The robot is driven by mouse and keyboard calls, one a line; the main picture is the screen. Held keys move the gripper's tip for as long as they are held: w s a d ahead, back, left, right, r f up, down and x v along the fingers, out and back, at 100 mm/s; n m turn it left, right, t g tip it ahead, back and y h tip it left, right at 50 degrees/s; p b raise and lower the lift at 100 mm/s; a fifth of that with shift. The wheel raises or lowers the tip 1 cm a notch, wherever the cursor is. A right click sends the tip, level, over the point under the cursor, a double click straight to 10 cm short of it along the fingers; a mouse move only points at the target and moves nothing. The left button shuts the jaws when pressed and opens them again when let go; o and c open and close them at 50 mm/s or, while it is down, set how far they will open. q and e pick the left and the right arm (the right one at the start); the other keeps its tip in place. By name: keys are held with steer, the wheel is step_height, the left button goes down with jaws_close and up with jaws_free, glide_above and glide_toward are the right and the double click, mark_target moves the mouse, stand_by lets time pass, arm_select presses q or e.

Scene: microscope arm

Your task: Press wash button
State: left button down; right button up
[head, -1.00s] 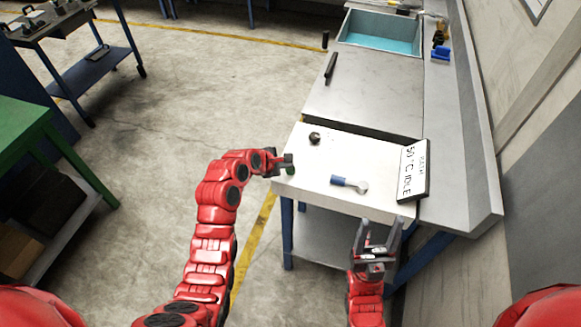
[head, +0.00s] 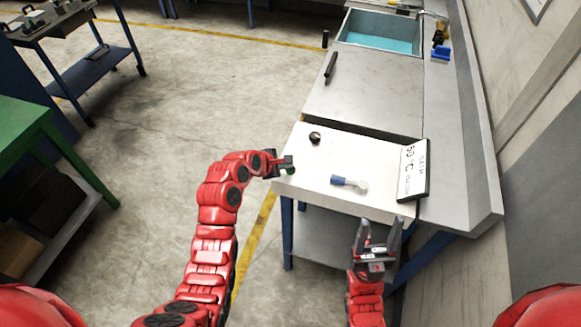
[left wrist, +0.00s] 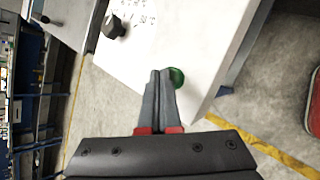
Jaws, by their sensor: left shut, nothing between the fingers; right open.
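The green button (head: 291,170) is at the left front corner of the white panel top (head: 320,195); it also shows in the left wrist view (left wrist: 178,76). My left gripper (head: 287,160) is shut and empty, with its fingertips right at the button; in the left wrist view the tips (left wrist: 160,73) overlap the button's left edge. I cannot tell whether they touch it. A white display sign (head: 413,170) at the panel's right reads "BATH 50°C", with a smaller line that is hard to read. My right gripper (head: 380,224) is open and empty in front of the panel's front edge.
A black knob (head: 315,137) and a blue-and-clear piece (head: 348,183) are on the panel. A grey lid with a black handle (head: 330,68) lies behind, then a basin of blue water (head: 380,42).

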mark_target(287, 170)
arm_select(q)
steer(key=shift+f, duration=0.15)
stand_by(0.3)
steer(key=shift+r+p, duration=0.9)
steer(key=shift+r, duration=0.05)
steer(key=shift+r, duration=0.1)
step_height(287, 170, up, 5)
steer(key=p, duration=0.4)
stand_by(0.4)
